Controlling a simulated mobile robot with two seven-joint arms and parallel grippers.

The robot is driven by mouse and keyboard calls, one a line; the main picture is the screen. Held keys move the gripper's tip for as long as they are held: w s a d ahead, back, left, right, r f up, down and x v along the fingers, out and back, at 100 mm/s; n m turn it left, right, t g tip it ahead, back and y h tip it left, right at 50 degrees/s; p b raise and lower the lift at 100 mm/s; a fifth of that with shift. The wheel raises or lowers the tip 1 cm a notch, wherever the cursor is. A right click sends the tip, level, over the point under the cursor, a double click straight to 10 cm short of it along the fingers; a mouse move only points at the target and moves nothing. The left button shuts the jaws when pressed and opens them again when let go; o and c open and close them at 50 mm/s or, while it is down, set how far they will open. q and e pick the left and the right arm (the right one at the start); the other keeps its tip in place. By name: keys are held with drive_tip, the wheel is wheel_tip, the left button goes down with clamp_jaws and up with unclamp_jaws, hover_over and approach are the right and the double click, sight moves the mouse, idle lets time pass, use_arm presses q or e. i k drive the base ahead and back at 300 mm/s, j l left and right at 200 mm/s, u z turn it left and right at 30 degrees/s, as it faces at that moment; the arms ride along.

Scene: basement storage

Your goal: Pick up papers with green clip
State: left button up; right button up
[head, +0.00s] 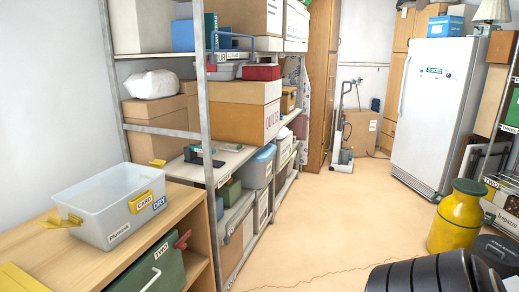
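A clear plastic bin (112,204) with yellow clips stands on the wooden cabinet (160,227) at the front left. Cardboard boxes (238,112) fill the shelves. A yellow canister (457,217) and black ribbed objects (425,273) stand at right. The middle floor is clear.

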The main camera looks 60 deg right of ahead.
sight(229, 148)
drive_tip(key=z, duration=1.7)
drive_tip(key=i+l+z, duration=0.4)
drive_tip(key=i, duration=0.2)
drive_tip(key=i+z, duration=0.35)
drive_tip(key=i, duration=1.45)
drive_tip(key=i+l+u, duration=0.15)
drive_tip(key=i+u, duration=0.15)
drive_tip(key=i, duration=0.15)
drive_tip(key=i+l+u, duration=0.5)
drive_tip(key=i+u, duration=0.25)
drive_tip(key=i+l+u, duration=0.25)
drive_tip(key=u, duration=0.15)
